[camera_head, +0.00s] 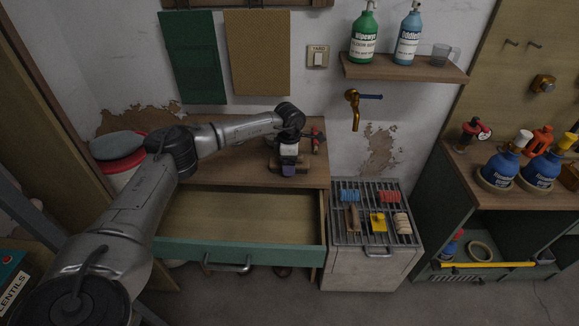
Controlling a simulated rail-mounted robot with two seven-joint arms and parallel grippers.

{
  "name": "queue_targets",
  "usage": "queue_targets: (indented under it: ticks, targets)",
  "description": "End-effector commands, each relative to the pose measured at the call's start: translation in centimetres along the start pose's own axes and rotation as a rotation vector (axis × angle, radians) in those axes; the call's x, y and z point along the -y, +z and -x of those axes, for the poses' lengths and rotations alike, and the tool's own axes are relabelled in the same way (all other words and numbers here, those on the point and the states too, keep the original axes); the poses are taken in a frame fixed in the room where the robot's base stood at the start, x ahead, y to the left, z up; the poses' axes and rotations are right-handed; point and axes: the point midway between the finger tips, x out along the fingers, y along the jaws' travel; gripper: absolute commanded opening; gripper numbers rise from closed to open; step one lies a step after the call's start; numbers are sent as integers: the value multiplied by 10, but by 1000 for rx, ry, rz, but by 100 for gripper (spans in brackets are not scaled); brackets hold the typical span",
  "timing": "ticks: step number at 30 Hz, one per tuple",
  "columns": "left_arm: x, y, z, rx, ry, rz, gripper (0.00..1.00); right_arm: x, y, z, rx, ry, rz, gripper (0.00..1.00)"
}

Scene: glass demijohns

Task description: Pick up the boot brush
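Several small brush-like items lie on a metal rack (339,238) in the middle right. They are a blue one (350,196), a red one (390,196), a brown wooden-looking one (353,219), a yellow one (378,221) and a beige one (402,222). At this size I cannot tell which is the boot brush. My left gripper (288,170) points down over the wooden worktop, left of the rack and apart from those items. Its fingers are too small and dark to tell whether they are open. My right gripper is not in view.
A green-fronted drawer (170,250) stands open and looks empty below the worktop (235,175). A brass tap (354,105) is on the wall above the rack. A shelf (400,72) holds two bottles and a cup.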

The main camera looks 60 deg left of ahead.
Motion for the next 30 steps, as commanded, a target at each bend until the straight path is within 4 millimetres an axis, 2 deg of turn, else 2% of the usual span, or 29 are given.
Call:
queue_targets:
  ticks: [6, 24, 30]
  targets:
    - [0, 0, 0, 1, 0, 0, 83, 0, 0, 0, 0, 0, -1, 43]
    - [0, 0, 0, 2, 1, 0, 27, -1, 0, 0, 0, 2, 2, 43]
    - [0, 0, 1, 2, 1, 0, 27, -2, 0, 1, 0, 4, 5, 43]
